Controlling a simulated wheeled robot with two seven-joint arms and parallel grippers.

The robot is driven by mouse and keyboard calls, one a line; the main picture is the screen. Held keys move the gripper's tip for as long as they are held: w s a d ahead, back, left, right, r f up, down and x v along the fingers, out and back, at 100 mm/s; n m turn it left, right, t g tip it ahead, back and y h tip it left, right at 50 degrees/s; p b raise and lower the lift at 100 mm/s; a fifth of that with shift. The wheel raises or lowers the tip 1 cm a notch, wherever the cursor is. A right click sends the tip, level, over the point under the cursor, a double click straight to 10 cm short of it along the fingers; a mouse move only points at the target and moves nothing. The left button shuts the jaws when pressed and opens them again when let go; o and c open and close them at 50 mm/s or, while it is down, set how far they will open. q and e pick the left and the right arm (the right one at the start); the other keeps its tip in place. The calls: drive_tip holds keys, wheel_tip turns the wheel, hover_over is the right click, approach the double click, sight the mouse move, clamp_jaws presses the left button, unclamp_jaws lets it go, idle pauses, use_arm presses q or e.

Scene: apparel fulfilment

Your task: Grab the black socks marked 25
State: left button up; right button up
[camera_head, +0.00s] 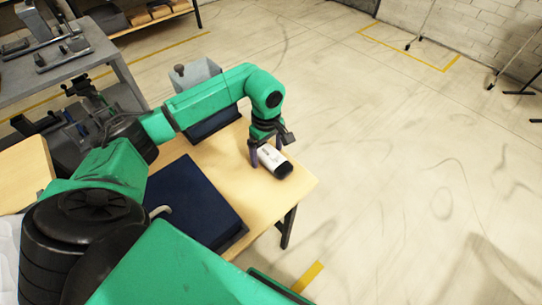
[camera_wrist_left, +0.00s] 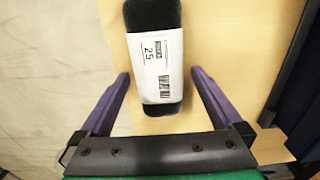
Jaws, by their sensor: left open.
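The black socks marked 25 (camera_head: 276,163) lie on the wooden table near its right end, wrapped in a white paper band. In the left wrist view the socks (camera_wrist_left: 155,62) show the band with "25" and barcodes. My left gripper (camera_head: 266,159) is open, pointing down at the socks. In the left wrist view its purple fingers (camera_wrist_left: 160,80) stand on either side of the socks' near part, with a gap on both sides. My right gripper is not in view.
The wooden table (camera_head: 300,184) has a dark blue flat box (camera_head: 190,200) on it. A grey bin (camera_head: 196,75) stands behind my left arm. A grey metal table (camera_head: 75,70) is at upper left.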

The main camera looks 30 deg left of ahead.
use_arm(q)
drive_tip(key=c, duration=1.4)
drive_tip(key=shift+w, duration=0.1)
